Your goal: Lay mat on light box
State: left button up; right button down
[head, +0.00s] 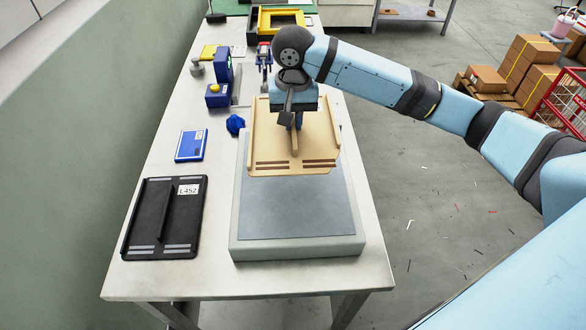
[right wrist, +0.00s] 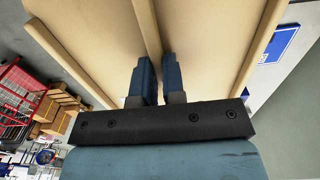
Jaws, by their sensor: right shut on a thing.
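The light box (head: 297,250) is a pale grey slab with a flat darker grey top, on the bench's near right part. A tan board-like mat (head: 268,142) with raised side edges, a central rib and brown strips is over the far part of the box. I cannot tell whether it touches the top. My right gripper (head: 295,124) points down and is shut on the central rib. In the right wrist view, the fingers (right wrist: 160,72) pinch the rib of the mat (right wrist: 200,35). The box's near top is bare. My left gripper is not in view.
A similar black board (head: 185,222) labelled L452 lies left of the box. Yellow frame (head: 281,20) at the far end.

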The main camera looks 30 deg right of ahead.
aim_at(293, 131)
notch_tip(293, 131, down, 15)
jog(key=shift+f, duration=0.1)
dwell(0.3)
jog(key=c, duration=1.2)
grip_release()
jog(key=shift+f, duration=0.1)
jog(key=shift+r, duration=0.25)
notch_tip(293, 131, up, 12)
jog(key=shift+f, duration=0.1)
